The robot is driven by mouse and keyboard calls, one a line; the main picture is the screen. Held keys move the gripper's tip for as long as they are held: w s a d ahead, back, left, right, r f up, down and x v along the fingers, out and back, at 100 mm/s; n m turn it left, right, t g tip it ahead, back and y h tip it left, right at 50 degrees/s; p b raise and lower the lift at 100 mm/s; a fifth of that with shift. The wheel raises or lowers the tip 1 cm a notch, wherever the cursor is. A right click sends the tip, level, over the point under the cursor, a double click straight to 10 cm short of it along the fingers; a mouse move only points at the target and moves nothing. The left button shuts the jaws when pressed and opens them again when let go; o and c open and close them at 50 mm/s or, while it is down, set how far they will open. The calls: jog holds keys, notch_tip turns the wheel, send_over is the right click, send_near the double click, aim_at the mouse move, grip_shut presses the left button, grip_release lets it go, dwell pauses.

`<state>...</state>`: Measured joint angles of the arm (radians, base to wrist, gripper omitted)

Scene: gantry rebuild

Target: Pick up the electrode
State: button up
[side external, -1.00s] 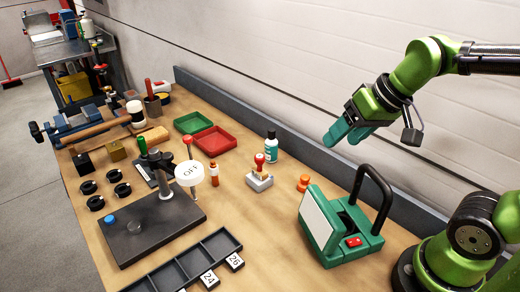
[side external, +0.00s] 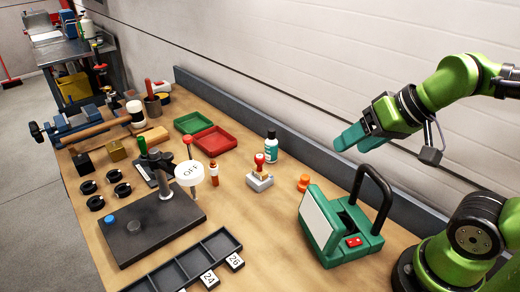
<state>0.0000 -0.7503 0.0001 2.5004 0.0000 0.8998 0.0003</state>
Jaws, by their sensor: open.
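My gripper (side external: 348,139) is open and empty, raised over the back right of the bench with its teal fingers pointing left. I cannot tell for certain which thing is the electrode. A slim orange-red upright piece with a pale band (side external: 213,174) stands just right of a round white "OFF" disc (side external: 189,172). My gripper is well apart from all of these.
A green-and-white box with a black handle (side external: 317,221) stands nearest below my gripper. A teal-labelled bottle (side external: 271,147), a red-topped block (side external: 260,179) and an orange knob (side external: 304,183) stand nearby. Red (side external: 231,146) and green (side external: 176,126) trays lie behind. A black compartment tray (side external: 220,238) is in front.

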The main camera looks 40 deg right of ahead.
jog(key=shift+c, duration=0.4)
jog(key=n+g+h, duration=0.1)
jog(key=n+g, duration=0.3)
jog(key=n, duration=0.2)
send_near(214, 162)
jog(key=x, duration=0.5)
jog(key=shift+w+a, duration=0.15)
jog(key=shift+a, duration=0.1)
jog(key=shift+d+x, duration=0.15)
jog(key=shift+x, duration=1.35)
jog(key=shift+d+x, duration=0.1)
jog(key=shift+x, duration=1.4)
